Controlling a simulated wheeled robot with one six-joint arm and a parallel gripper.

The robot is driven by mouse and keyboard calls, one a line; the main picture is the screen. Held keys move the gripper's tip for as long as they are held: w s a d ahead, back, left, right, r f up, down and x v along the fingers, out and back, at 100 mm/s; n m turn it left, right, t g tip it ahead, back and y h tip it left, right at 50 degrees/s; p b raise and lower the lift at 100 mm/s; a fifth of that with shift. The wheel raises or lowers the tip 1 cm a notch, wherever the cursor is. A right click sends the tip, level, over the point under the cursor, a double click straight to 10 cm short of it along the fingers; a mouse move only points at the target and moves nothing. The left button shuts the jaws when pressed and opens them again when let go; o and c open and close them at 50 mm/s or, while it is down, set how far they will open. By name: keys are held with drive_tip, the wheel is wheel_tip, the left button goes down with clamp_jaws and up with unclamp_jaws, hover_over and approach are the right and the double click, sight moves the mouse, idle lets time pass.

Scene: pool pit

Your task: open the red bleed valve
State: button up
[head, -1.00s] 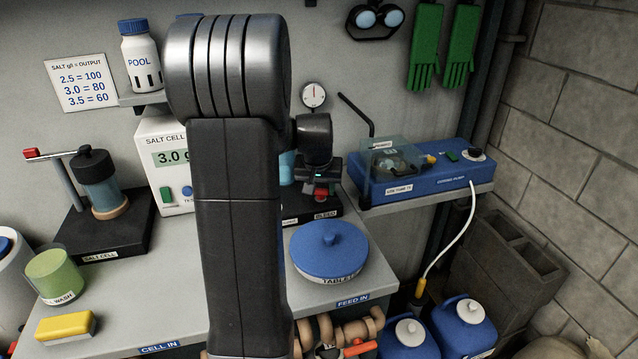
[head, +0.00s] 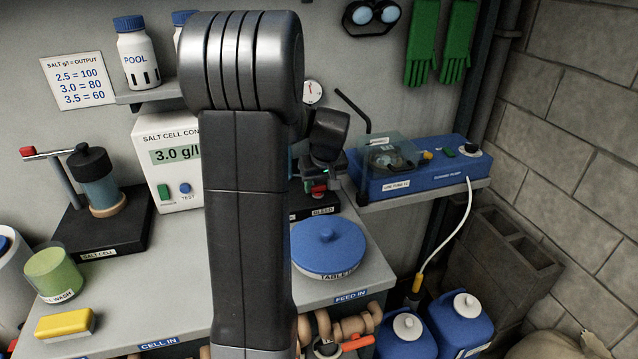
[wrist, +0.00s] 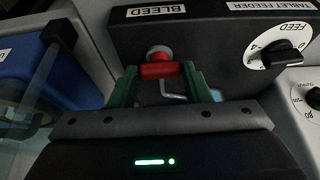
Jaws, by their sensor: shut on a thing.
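The red bleed valve (wrist: 160,70) shows in the wrist view as a short red bar handle in front of a round red and grey knob, below the "BLEED" label. My gripper (wrist: 161,76) has its two green fingers on either side of the red handle, shut on it. In the head view my gripper (head: 318,190) is at the dark feeder block (head: 300,205) behind the blue-lidded tablet tub (head: 328,250). A little red shows there, and my arm hides much of the block.
A dial marked "FEED" (wrist: 282,53) sits right of the valve in the wrist view. The blue dosing pump (head: 425,175) with a clear cover stands on a shelf to the right. The salt cell controller (head: 165,165) is to the left, partly behind my arm.

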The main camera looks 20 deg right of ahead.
drive_tip(key=o, duration=1)
drive_tip(key=shift+r, duration=0.1)
drive_tip(key=v, duration=1.3)
drive_tip(key=shift+s+r, duration=0.1)
drive_tip(key=shift+r, duration=0.2)
drive_tip(key=shift+f, duration=0.1)
drive_tip(key=x, duration=1.3)
drive_tip(key=shift+f, duration=0.35)
drive_tip(key=shift+r, duration=0.15)
